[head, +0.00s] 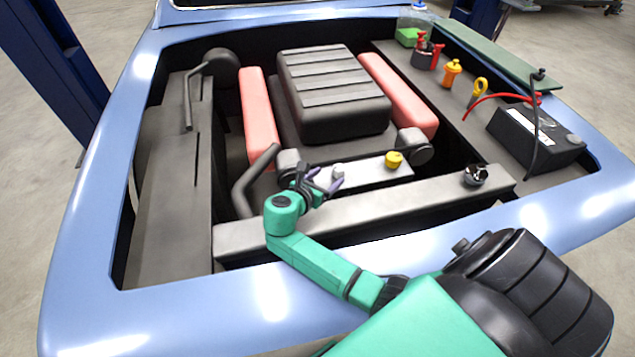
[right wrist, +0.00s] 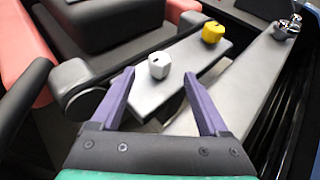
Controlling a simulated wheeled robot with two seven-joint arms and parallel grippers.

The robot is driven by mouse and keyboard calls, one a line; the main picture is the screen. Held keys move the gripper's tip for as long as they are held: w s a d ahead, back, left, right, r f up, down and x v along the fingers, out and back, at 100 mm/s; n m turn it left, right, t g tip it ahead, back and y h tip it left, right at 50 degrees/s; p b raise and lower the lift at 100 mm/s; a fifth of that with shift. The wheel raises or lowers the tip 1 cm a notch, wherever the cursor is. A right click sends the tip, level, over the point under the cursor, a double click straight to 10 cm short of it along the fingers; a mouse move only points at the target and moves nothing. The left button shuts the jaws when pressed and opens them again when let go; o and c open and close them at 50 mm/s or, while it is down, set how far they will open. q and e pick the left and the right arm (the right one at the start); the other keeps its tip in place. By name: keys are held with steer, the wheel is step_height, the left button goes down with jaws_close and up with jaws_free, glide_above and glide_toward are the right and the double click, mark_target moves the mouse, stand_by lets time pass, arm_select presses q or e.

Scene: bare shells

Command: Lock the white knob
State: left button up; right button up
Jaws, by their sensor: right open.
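The white knob (head: 338,170) is a small faceted knob on a light grey plate (head: 370,176) in the engine bay. In the right wrist view the white knob (right wrist: 159,65) stands ahead of the fingertips, about midway between them. My right gripper (head: 326,181) is open, its purple fingers pointing toward the knob; they also show in the right wrist view (right wrist: 158,78). I see no contact between fingers and knob. A yellow knob (head: 394,159) sits on the same plate to the right; it also shows in the right wrist view (right wrist: 212,32). My left gripper is not in view.
A grey crossbar (head: 400,205) runs in front of the plate, with a dark metallic cap (head: 475,176) on it. The black ribbed engine cover (head: 332,93) lies behind. A black battery (head: 536,135) with cables stands at right. The blue car body (head: 200,325) frames the bay.

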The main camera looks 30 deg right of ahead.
steer(key=v, duration=0.6)
steer(key=shift+s+a, duration=0.1)
steer(key=shift+a, duration=0.05)
steer(key=shift+r, duration=0.1)
